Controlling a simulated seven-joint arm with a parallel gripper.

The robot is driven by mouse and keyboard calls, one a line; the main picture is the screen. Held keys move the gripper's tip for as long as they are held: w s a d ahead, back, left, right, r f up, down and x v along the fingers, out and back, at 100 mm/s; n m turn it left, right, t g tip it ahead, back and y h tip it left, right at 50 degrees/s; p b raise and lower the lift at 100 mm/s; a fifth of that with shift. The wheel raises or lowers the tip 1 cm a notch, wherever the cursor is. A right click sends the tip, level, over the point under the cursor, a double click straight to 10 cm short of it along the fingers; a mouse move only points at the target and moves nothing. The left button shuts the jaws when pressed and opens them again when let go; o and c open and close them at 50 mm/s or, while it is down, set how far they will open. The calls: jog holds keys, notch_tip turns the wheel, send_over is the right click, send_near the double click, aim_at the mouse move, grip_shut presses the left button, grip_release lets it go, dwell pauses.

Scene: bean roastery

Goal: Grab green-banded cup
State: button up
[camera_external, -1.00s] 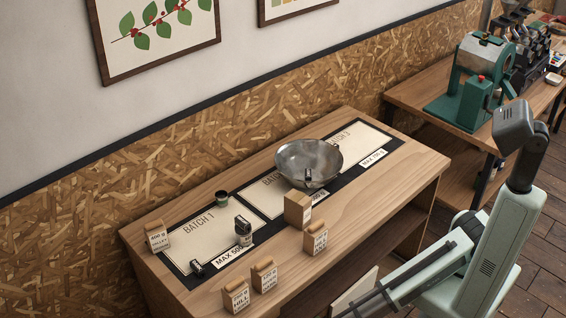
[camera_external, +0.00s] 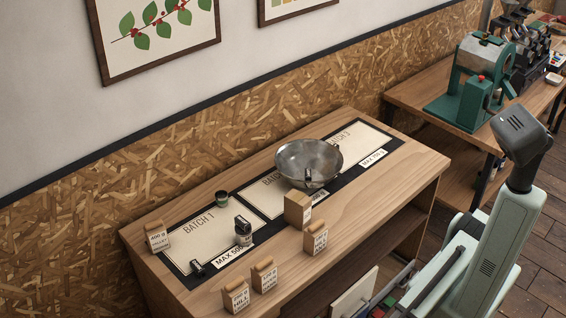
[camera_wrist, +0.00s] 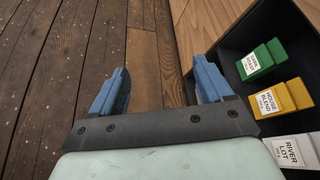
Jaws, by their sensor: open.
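A small dark cup (camera_external: 221,197) stands on the left mat of the table in the external view. It looks greenish, but a band cannot be made out at this size. A dark-topped, light-bodied item (camera_external: 243,230) stands near it, and I cannot tell whether it is a cup. My gripper (camera_wrist: 158,85) shows in the wrist view with two blue fingers wide apart and nothing between them. It is over the wooden floor, beside a dark compartment and away from the cup. The gripper's tips do not show in the external view.
A metal bowl (camera_external: 308,163) rests on the middle of the table. Several labelled wooden blocks (camera_external: 236,296) stand along the front edge. In the wrist view, green (camera_wrist: 262,60), yellow (camera_wrist: 283,99) and white (camera_wrist: 290,151) labelled items sit in the dark compartment at right.

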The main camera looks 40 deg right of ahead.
jog(key=w+d+r+t, duration=0.1)
jog(key=w+r+t, duration=0.4)
jog(key=w+r, duration=0.75)
jog(key=w+r+t, duration=0.5)
jog(key=w+r, duration=0.2)
jog(key=w, duration=1)
jog(key=w+d+r+t, duration=0.1)
jog(key=w+r+t, duration=0.4)
jog(key=w+r, duration=0.7)
jog(key=w+d+r+m+t+h, duration=0.2)
jog(key=w+d+r, duration=0.55)
jog(key=w, duration=0.45)
jog(key=w+d+r+m+t+h, duration=0.25)
jog(key=w+d+r, duration=0.5)
jog(key=w, duration=0.45)
jog(key=w+d+r+m+t+h, duration=0.1)
jog(key=w+d+r+m+t, duration=0.15)
jog(key=w+d+r, duration=0.6)
jog(key=n+g+y, duration=0.3)
jog(key=n+g, duration=0.3)
jog(key=g, duration=0.2)
send_near(221, 195)
jog(key=shift+t, duration=0.3)
jog(key=f, duration=0.2)
jog(key=a+f, duration=0.1)
jog(key=f, duration=0.5)
jog(key=shift+s+a, duration=0.2)
jog(key=shift+s, duration=0.15)
jog(key=c, duration=1.1)
